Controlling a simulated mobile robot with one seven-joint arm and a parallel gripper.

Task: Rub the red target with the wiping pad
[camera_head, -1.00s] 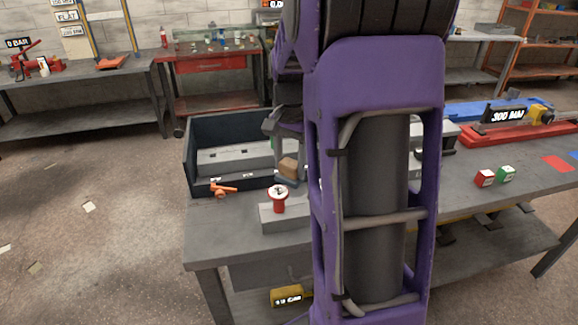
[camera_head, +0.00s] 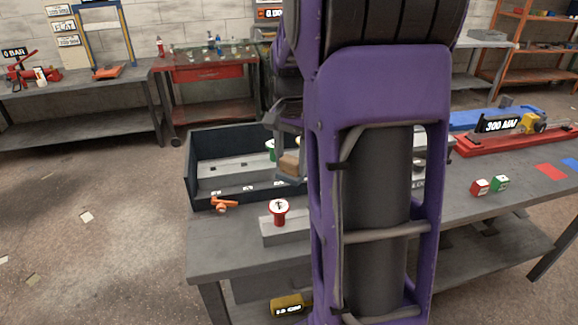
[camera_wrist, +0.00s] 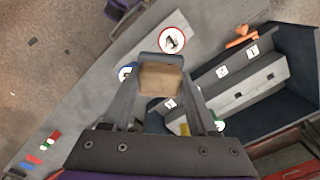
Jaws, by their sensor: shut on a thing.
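My gripper (camera_wrist: 160,92) is shut on the wiping pad (camera_wrist: 160,80), a tan block with a blue-grey underside. In the head view the pad (camera_head: 289,164) hangs in my gripper by the dark bin's front right; purple arm links hide part of my gripper. A flat red patch (camera_head: 551,170), apparently the red target, lies on the bench at the far right, well away from the pad. It also shows small in the wrist view (camera_wrist: 33,160). A red post with a white marked top (camera_head: 279,211) stands on a grey block, nearer the pad.
The dark bin (camera_head: 198,201) holds a grey stepped block. An orange valve handle (camera_head: 222,204) lies before it. Red (camera_head: 480,187) and green (camera_head: 500,183) cubes and a blue patch (camera_head: 573,154) lie right. A red-based tool (camera_head: 500,137) stands behind them.

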